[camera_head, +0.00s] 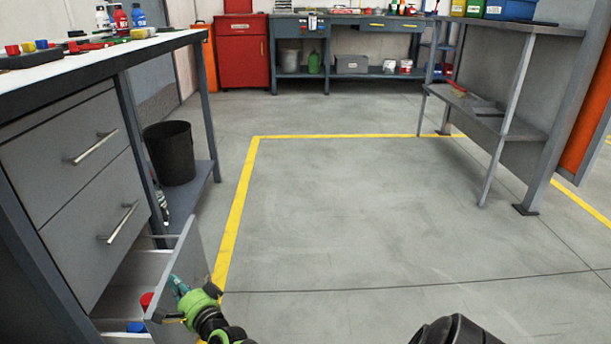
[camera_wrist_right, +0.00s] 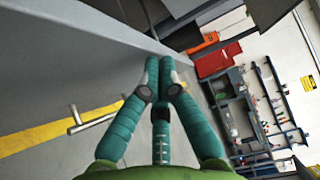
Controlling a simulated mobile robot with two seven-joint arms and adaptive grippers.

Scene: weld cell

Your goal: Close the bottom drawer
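The bottom drawer (camera_head: 188,262) of the grey cabinet at the left is pulled out. A red item (camera_head: 147,300) and a blue item (camera_head: 136,327) show inside it. My right gripper (camera_head: 178,285), with teal fingers and a green body, is at the drawer's front panel. In the right wrist view its fingertips (camera_wrist_right: 160,62) are together, with nothing seen between them. A grey panel (camera_wrist_right: 70,55) fills the upper left there, with a silver bar handle (camera_wrist_right: 90,121) beside the fingers. I cannot tell whether the fingers touch the panel. My left gripper is not in view.
Two upper drawers (camera_head: 75,185) are shut, with bar handles. A black bin (camera_head: 169,153) stands on the low shelf beyond. Bottles and small items lie on the bench top (camera_head: 160,43). The floor (camera_head: 400,210) to the right is clear, with yellow lines.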

